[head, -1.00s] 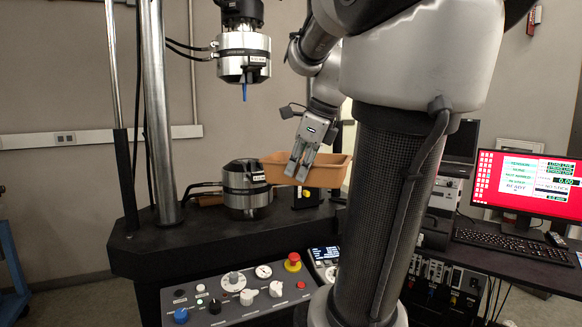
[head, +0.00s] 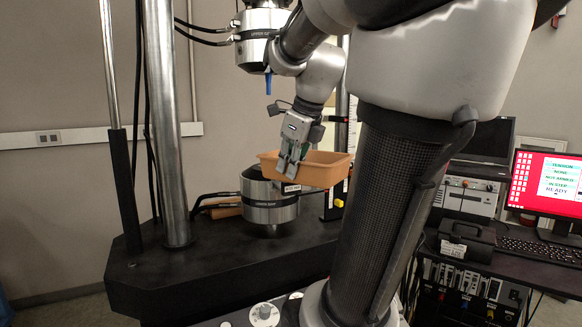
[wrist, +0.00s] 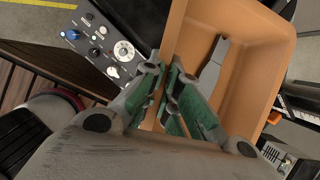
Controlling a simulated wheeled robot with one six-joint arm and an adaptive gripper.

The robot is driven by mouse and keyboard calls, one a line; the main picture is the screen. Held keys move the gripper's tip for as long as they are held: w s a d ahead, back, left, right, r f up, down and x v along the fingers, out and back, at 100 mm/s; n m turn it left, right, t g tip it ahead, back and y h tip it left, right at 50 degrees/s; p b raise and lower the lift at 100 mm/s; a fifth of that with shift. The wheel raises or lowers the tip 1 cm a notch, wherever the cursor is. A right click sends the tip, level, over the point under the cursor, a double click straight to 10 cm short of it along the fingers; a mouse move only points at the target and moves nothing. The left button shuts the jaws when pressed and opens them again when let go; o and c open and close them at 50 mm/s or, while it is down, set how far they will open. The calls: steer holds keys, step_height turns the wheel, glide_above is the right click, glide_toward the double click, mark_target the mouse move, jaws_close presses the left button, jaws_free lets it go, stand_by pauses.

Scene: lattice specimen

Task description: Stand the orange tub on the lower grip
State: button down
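The orange tub (head: 325,172) is held up by its near wall, roughly level, in the head view. My gripper (head: 287,168) is shut on that wall. In the wrist view, the green-padded fingers (wrist: 172,105) pinch the wall of the tub (wrist: 262,50), with the tub's inside to the right. The lower grip (head: 268,212) is a silver cylinder with a black band on the machine's black base. The tub overlaps the lower grip's upper right in the head view and hides its top. I cannot tell whether they touch.
The upper grip (head: 258,42), with a blue tip (head: 268,84), hangs above the lower grip. A steel column (head: 166,130) stands to the left. The control panel (head: 262,313) is in front. A monitor (head: 548,188) stands on the right. The black base (head: 190,270) is clear at front left.

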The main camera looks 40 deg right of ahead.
steer(key=w+d, duration=0.2)
steer(key=w, duration=0.5)
steer(key=w+d, duration=0.2)
steer(key=w, duration=0.6)
steer(key=w+d, duration=0.2)
steer(key=w, duration=0.5)
steer(key=shift+w, duration=0.25)
steer(key=shift+a, duration=0.1)
steer(key=shift+f, duration=0.9)
steer(key=c, duration=0.8)
jaws_free()
steer(key=shift+o, duration=0.2)
